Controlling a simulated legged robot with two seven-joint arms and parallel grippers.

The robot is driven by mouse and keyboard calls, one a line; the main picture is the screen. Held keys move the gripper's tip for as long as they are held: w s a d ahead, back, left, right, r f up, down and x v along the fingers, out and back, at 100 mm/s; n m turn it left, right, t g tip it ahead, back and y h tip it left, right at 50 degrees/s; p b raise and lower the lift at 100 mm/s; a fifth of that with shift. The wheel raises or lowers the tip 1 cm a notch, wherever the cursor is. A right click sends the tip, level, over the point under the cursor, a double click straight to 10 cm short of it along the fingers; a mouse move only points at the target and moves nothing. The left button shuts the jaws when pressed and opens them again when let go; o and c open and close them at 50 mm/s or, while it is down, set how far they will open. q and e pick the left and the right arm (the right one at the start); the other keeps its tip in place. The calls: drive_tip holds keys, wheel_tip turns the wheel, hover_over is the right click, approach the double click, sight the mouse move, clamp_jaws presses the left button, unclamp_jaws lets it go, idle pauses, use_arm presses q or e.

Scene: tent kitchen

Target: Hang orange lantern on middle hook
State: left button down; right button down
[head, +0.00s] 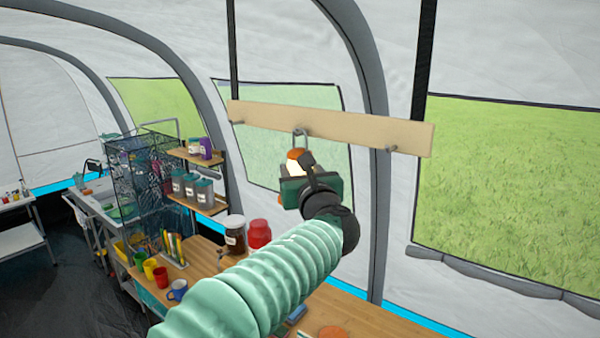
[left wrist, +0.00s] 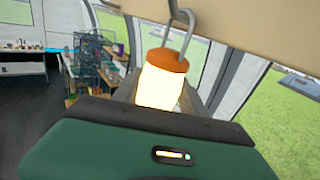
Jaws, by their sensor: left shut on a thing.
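The orange lantern (head: 295,156) has an orange cap, a glowing pale body and a metal loop on top. My left gripper (head: 297,190) is shut on it just below the wooden hook board (head: 350,130). The loop (head: 300,135) reaches up in front of the board's middle, where the middle hook is hidden behind it. I cannot tell whether the loop is around the hook. In the left wrist view the lantern (left wrist: 163,80) stands upright beyond the gripper, its loop close to the board (left wrist: 230,22). The board's left and right hooks look empty. My right gripper is not in view.
A wooden counter (head: 375,318) runs below, with a dark jar (head: 235,233), a red jar (head: 259,233) and several mugs. A wire rack (head: 140,180) and small shelves (head: 195,155) stand to the left. The space around the board is clear.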

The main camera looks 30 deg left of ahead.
use_arm(q)
drive_tip(key=shift+d, duration=0.35)
drive_tip(key=c, duration=0.9)
unclamp_jaws()
drive_tip(key=o, duration=0.3)
drive_tip(key=shift+a, duration=0.15)
drive_tip(key=shift+o, duration=0.2)
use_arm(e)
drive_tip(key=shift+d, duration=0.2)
use_arm(q)
drive_tip(key=shift+f, duration=0.1)
